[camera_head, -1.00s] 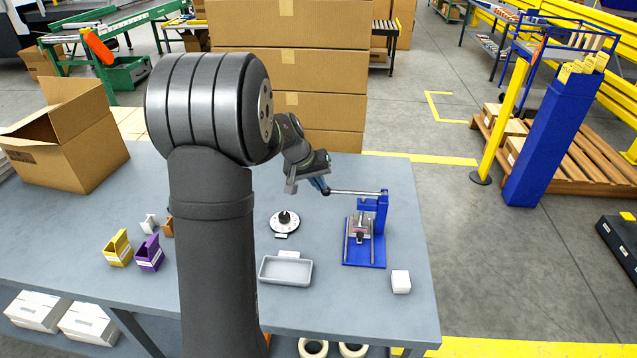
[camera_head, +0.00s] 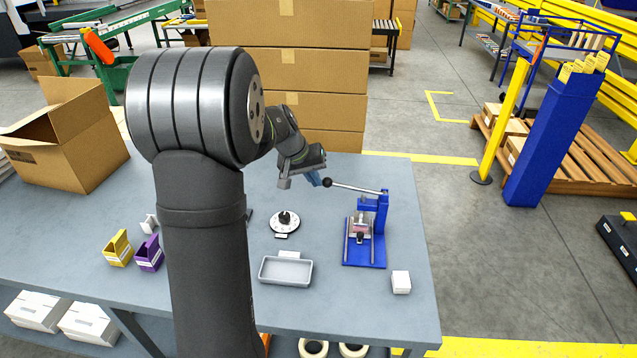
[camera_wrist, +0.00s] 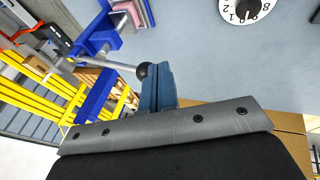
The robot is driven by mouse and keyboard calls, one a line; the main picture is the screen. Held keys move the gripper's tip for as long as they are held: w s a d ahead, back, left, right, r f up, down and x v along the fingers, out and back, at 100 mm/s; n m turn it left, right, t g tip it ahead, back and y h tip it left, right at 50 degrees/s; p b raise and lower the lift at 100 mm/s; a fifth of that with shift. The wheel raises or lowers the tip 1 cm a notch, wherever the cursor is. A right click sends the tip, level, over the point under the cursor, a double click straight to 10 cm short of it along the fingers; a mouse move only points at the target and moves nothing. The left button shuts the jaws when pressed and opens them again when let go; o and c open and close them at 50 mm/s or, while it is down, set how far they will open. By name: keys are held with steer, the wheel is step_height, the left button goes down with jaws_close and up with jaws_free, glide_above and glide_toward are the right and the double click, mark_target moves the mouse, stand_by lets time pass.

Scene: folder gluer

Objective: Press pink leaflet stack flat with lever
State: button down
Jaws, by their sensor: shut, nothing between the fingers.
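The blue lever press (camera_head: 381,215) stands at the right of the bench. Its lever (camera_head: 355,188) reaches left and slopes up to a black ball knob (camera_head: 327,182). The pink leaflet stack (camera_head: 360,228) lies in the press under the raised plate, partly hidden; its pink edge also shows in the wrist view (camera_wrist: 147,12). My gripper (camera_head: 314,179) is shut and empty, its blue fingers just left of the knob. In the wrist view the knob (camera_wrist: 144,70) is right beside the fingertips (camera_wrist: 158,68); I cannot tell whether they touch.
A round dial (camera_head: 285,222), a grey tray (camera_head: 285,270) and a white block (camera_head: 401,282) stand near the press. Yellow (camera_head: 119,248) and purple (camera_head: 150,252) holders are farther left. Stacked cartons (camera_head: 290,85) rise behind the bench.

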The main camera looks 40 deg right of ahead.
steer(key=v, duration=1.1)
steer(key=shift+w, duration=0.25)
steer(key=shift+a, duration=0.15)
steer(key=x, duration=1.4)
steer(key=shift+s+d+r, duration=0.15)
steer(key=shift+d+r, duration=0.05)
steer(key=shift+d, duration=0.05)
steer(key=c, duration=2.2)
jaws_free()
